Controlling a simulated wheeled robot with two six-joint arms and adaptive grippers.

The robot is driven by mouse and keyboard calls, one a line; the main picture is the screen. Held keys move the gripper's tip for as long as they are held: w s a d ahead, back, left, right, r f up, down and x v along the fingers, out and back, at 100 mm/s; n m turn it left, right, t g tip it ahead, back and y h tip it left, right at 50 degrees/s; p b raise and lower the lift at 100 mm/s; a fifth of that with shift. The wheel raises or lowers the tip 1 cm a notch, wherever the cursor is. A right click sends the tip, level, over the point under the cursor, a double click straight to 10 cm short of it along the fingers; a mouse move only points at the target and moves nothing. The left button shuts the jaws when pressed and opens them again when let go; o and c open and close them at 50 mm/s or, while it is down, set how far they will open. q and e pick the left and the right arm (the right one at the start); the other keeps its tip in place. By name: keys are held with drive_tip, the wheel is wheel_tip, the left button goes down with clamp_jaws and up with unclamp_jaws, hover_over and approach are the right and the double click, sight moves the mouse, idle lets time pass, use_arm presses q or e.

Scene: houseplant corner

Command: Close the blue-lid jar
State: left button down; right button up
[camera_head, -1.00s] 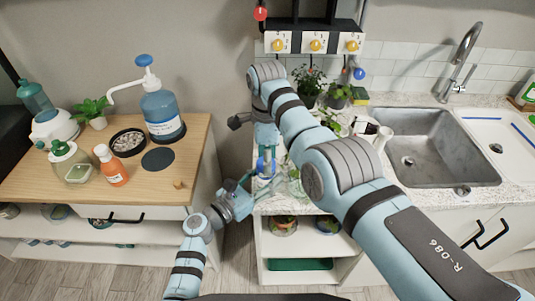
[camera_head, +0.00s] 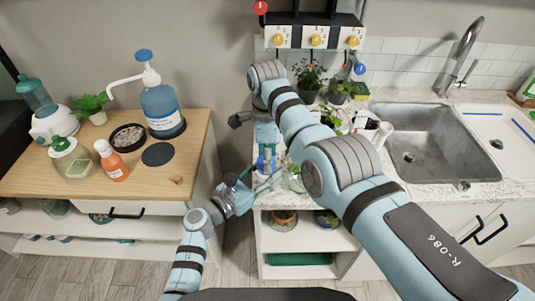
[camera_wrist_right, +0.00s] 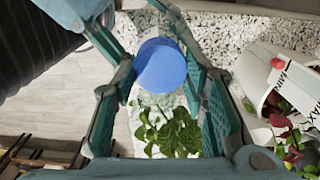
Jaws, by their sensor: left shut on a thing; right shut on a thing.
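The blue-lid jar's round blue lid (camera_wrist_right: 160,66) shows face-on between the two fingers of my right gripper (camera_wrist_right: 163,100) in the wrist view. In the head view the lid (camera_head: 263,163) is a small blue patch at the counter's left edge. My right gripper (camera_head: 267,148) reaches down onto it and is shut on it. My left gripper (camera_head: 262,181) comes in from the left, low against the jar, and is shut on it. The jar's glass body is mostly hidden by the fingers, and I cannot tell how the lid sits on it.
A glass with green leaves (camera_head: 296,181) stands close to the right of the jar; leaves (camera_wrist_right: 170,132) also show between my right fingers. Potted plants and a sink (camera_head: 430,145) lie beyond. A wooden table (camera_head: 110,185) with bottles stands left, across a floor gap.

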drive_tip(key=shift+f, duration=0.15)
drive_tip(key=m, duration=0.3)
drive_tip(key=shift+m, duration=0.4)
drive_tip(key=m, duration=0.6)
drive_tip(key=o, duration=0.7)
drive_tip(key=shift+r, duration=2.25)
drive_tip(key=shift+c, duration=0.5)
